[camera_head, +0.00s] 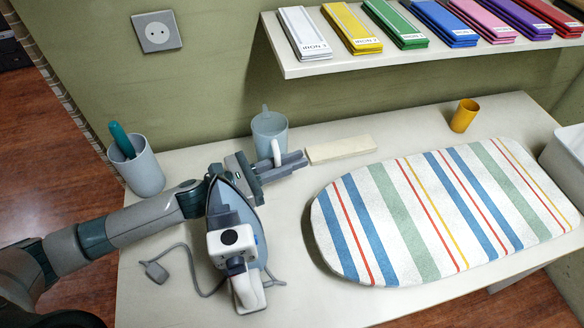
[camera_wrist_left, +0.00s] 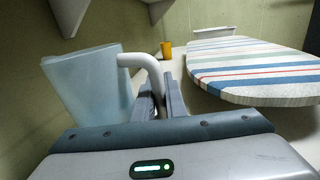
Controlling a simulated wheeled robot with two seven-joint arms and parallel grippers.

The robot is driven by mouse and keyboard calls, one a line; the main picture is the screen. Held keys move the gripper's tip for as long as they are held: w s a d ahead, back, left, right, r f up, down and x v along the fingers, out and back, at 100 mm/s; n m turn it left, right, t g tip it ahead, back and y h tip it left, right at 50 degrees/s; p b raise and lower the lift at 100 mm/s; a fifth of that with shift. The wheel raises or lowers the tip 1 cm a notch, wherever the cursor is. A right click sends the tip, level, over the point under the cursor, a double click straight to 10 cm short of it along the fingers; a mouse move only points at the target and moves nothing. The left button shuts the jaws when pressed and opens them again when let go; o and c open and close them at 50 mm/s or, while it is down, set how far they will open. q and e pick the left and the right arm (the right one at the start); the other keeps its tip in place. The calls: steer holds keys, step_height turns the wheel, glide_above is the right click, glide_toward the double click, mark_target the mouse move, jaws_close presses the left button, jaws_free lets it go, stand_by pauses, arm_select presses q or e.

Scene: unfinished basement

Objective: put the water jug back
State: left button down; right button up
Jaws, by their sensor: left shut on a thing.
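The water jug (camera_head: 270,130) is pale blue and translucent, with a white handle. It is upright at the back of the table by the green wall; I cannot tell whether its base touches the table, as my gripper and the iron hide its lower part. My left gripper (camera_head: 283,166) is in front of the jug, shut on its handle. In the left wrist view the jug (camera_wrist_left: 88,88) is on the left, and its curved white handle (camera_wrist_left: 143,63) runs down between the fingers (camera_wrist_left: 161,98). My right gripper is in neither view.
An iron (camera_head: 234,238) with a cord stands close below my left gripper. A grey cup with a teal-handled item (camera_head: 143,168) is left. A cream block (camera_head: 341,149), yellow cup (camera_head: 464,115) and striped ironing board (camera_head: 445,212) are right. A shelf (camera_head: 375,58) with coloured folders overhangs behind.

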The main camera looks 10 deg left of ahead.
arm_select(q)
step_height(320, 180, down, 3)
steer(key=shift+r, duration=0.15)
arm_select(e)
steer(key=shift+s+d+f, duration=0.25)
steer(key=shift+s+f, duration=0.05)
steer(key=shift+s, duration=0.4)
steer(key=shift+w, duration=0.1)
arm_select(q)
steer(key=shift+f, duration=0.2)
steer(key=c, duration=1.8)
jaws_free()
steer(key=shift+c, duration=0.2)
steer(key=shift+o, duration=0.2)
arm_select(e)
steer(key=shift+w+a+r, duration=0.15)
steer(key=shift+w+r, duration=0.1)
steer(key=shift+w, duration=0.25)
arm_select(q)
steer(key=shift+r, duration=0.1)
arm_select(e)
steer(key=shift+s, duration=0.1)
